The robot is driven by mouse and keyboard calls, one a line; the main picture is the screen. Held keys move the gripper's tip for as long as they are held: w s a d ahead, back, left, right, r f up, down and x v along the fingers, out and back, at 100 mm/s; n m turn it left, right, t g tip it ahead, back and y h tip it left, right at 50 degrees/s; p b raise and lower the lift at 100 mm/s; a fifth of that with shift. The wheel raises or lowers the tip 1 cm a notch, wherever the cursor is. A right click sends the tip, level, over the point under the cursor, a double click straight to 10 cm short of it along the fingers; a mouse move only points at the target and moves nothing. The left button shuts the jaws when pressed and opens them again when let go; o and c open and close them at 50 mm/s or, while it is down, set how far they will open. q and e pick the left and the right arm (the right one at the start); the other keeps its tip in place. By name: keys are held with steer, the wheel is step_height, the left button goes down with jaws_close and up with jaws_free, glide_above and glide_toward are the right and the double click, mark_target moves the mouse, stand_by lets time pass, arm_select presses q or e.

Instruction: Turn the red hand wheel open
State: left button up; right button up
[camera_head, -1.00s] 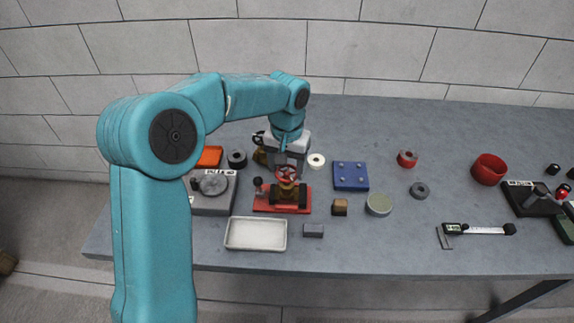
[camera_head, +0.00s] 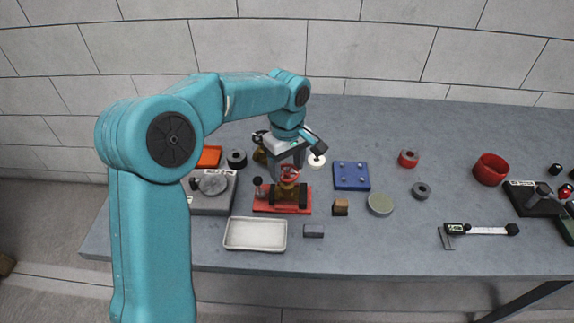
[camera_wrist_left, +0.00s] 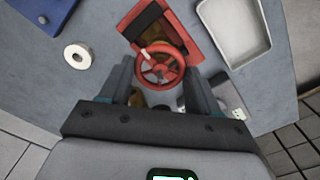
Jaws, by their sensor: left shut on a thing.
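The red hand wheel (camera_head: 289,172) sits on top of a brass valve (camera_head: 287,186) on a red base plate (camera_head: 268,206). In the left wrist view the wheel (camera_wrist_left: 160,65) lies between the two dark fingers of my left gripper (camera_wrist_left: 162,74), with a pale mark on its rim. My left gripper (camera_head: 288,170) comes down from behind the valve and is shut on the wheel. In the head view its fingers are partly hidden by the wheel and the gripper body. My right gripper is in neither view.
A white tray (camera_head: 256,247) and a grey block (camera_head: 313,231) lie in front of the valve. The table's front middle right is clear.

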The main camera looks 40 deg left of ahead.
arm_select(q)
steer(key=n, duration=0.4)
steer(key=shift+n+b, duration=0.3)
steer(key=shift+n, duration=0.1)
steer(key=n, duration=0.4)
steer(key=n+b, duration=0.1)
steer(key=n, duration=0.4)
steer(key=shift+n, duration=2.1)
steer(key=o, duration=1.1)
steer(key=shift+c, duration=0.2)
step_height(320, 180, up, 16)
steer(key=p, duration=0.2)
steer(key=shift+r+p, duration=0.2)
steer(key=shift+p, duration=0.1)
